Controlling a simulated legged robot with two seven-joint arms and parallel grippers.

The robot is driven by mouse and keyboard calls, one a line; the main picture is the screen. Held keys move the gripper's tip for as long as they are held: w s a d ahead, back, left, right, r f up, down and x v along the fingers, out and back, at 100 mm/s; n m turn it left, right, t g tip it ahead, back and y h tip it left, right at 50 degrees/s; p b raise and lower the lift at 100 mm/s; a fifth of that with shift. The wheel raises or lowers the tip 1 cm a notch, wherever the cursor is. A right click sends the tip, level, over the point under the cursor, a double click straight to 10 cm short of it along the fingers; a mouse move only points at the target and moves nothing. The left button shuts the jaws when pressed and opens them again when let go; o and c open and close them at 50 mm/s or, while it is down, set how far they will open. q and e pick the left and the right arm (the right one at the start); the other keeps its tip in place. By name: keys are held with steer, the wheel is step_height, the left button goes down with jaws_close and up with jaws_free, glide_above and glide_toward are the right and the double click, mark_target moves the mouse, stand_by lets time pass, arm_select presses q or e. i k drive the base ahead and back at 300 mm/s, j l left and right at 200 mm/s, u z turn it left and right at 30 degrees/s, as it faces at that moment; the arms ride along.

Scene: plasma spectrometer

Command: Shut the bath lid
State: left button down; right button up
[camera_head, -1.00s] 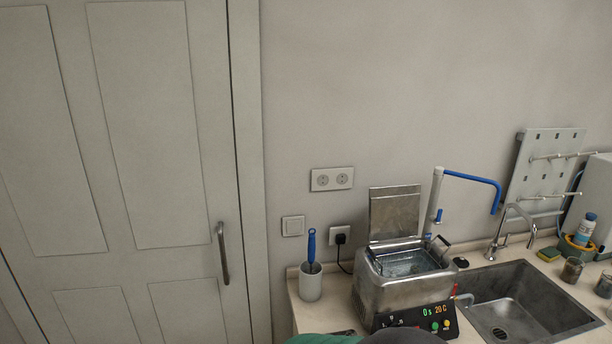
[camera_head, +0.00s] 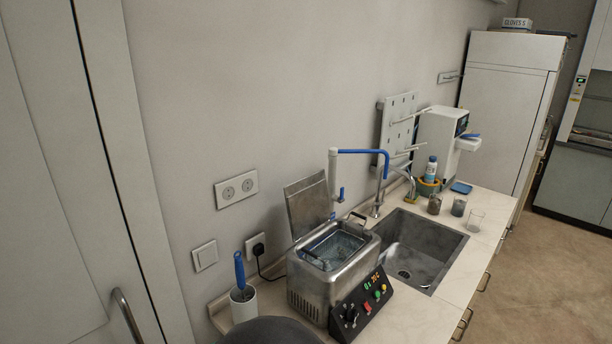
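The metal bath (camera_head: 334,272) stands on the counter left of the sink, with a control panel of knobs and coloured buttons facing the front right. Its lid (camera_head: 308,205) is open and stands raised at the back, leaning toward the wall. A wire basket (camera_head: 340,246) with a handle sits in the bath's opening. Neither of my grippers shows in the view. A dark rounded shape at the bottom edge hides part of the counter in front of the bath.
A white cup with a blue-handled brush (camera_head: 243,303) stands left of the bath. A white and blue tap (camera_head: 334,180) rises behind it. The sink (camera_head: 424,247) is at the right, with beakers (camera_head: 458,206) beyond. A door (camera_head: 60,200) is at the left.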

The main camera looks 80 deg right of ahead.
mark_target(308, 208)
steer(key=i+z, duration=0.15)
steer(key=z, duration=0.25)
steer(key=i+z, duration=0.15)
steer(key=z, duration=0.25)
steer(key=i+j+z, duration=0.1)
steer(key=z, duration=0.35)
steer(key=i+j+z, duration=0.1)
steer(key=z, duration=0.3)
steer(key=i+j+z, duration=0.1)
steer(key=z, duration=0.3)
steer(key=j, duration=0.1)
